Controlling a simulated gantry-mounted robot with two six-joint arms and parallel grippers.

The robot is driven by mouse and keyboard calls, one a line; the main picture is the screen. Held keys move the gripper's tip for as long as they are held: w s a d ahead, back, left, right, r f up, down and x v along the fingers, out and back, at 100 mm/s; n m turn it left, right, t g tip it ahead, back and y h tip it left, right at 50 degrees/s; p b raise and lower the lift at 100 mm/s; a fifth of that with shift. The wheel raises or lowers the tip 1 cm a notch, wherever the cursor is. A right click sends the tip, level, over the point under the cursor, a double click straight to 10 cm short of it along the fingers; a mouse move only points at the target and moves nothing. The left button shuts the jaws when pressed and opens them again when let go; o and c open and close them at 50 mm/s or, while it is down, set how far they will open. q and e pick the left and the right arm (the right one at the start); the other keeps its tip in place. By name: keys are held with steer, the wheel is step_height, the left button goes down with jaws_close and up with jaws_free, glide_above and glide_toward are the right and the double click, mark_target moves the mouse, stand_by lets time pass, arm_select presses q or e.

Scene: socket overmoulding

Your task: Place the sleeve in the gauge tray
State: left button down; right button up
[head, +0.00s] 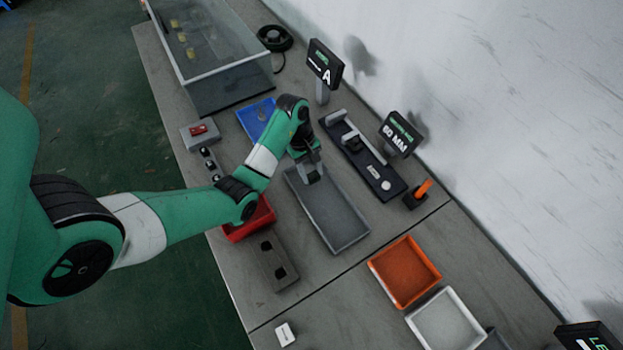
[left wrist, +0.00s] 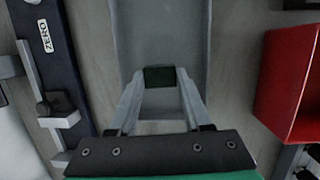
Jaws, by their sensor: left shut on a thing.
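My left gripper (head: 311,174) is over the upper end of a long grey tray (head: 345,232), pointing down. In the left wrist view the two fingers of my left gripper (left wrist: 160,82) are shut on a small dark green piece, which I take to be the sleeve (left wrist: 160,76). The grey tray (left wrist: 203,40) lies beyond it there, and its inside looks empty. I cannot tell whether the sleeve touches the tray floor. The fingers hide part of the sleeve. My right gripper is not in view.
A black gauge with a slider (head: 385,184) stands right of the grey tray. A red bin (head: 236,232) and a grey block with holes (head: 268,263) are on its left. Orange (head: 402,247) and white (head: 420,322) trays lie nearer. A blue tray (head: 246,117) is behind.

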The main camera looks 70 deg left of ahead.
arm_select(q)
step_height(320, 180, down, 2)
steer(key=shift+f+b, duration=0.1)
steer(key=shift+b, duration=0.3)
steer(key=shift+d, duration=0.1)
steer(key=shift+c, duration=1.6)
jaws_free()
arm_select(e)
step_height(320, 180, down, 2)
arm_select(q)
steer(key=p+v, duration=1.2)
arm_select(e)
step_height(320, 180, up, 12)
arm_select(q)
steer(key=shift+s, duration=0.1)
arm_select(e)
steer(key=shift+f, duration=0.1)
